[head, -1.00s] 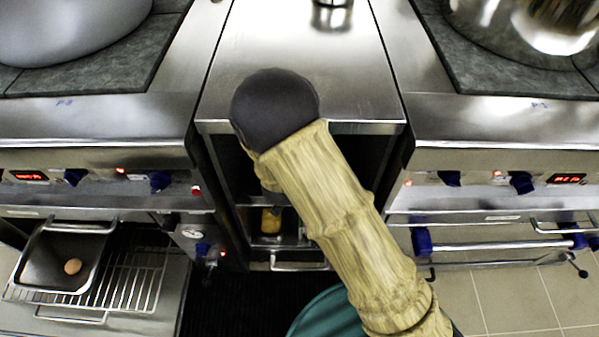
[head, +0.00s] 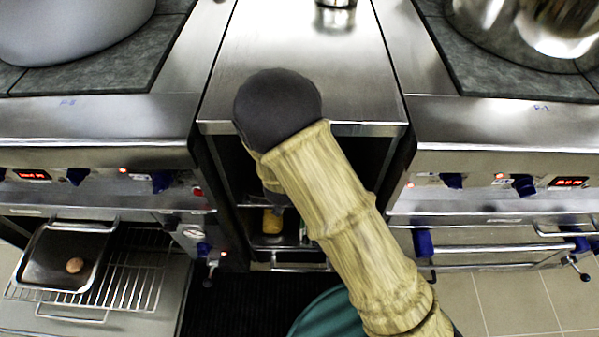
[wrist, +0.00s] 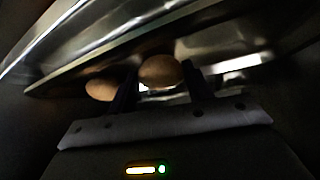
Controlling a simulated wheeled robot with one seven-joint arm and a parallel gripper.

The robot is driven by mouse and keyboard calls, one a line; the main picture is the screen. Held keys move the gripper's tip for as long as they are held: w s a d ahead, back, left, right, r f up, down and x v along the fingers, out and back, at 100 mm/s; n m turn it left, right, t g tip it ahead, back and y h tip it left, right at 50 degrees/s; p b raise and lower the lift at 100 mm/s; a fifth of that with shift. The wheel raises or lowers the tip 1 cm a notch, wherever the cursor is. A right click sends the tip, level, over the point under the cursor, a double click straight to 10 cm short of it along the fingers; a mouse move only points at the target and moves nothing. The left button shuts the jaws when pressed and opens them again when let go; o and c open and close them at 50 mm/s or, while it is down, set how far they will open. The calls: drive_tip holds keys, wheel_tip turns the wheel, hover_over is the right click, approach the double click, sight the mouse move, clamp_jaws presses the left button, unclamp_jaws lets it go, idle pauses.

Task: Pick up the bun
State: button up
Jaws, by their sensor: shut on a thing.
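In the wrist view, a round brown bun (wrist: 160,71) sits between the two dark fingers of my gripper (wrist: 160,84), which is shut on it. A second brown bun (wrist: 102,88) is just outside the left finger, partly hidden by it. In the head view my arm covers the middle, and my gripper and the held bun are hidden behind it, by the open cabinet (head: 365,129) under the steel counter. Whether the held bun is clear of its support cannot be told.
A similar small brown round thing (head: 75,265) lies in a metal pan (head: 45,262) on a wire rack at lower left. A yellow thing (head: 272,221) is inside the cabinet. Steel ranges flank the cabinet. The steel counter top (head: 300,60) is mostly clear.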

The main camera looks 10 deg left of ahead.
drive_tip(key=shift+s+r+p, duration=0.2)
drive_tip(key=shift+r+p, duration=0.25)
drive_tip(key=shift+r, duration=0.2)
wheel_tip(320, 180, up, 6)
drive_tip(key=p, duration=0.3)
drive_tip(key=shift+r, duration=0.15)
drive_tip(key=s+d+p, duration=0.2)
drive_tip(key=s+p, duration=0.2)
drive_tip(key=s, duration=0.5)
drive_tip(key=s+d+p, duration=0.2)
drive_tip(key=s+p, duration=0.2)
drive_tip(key=s, duration=0.6)
drive_tip(key=shift+d+f, duration=0.35)
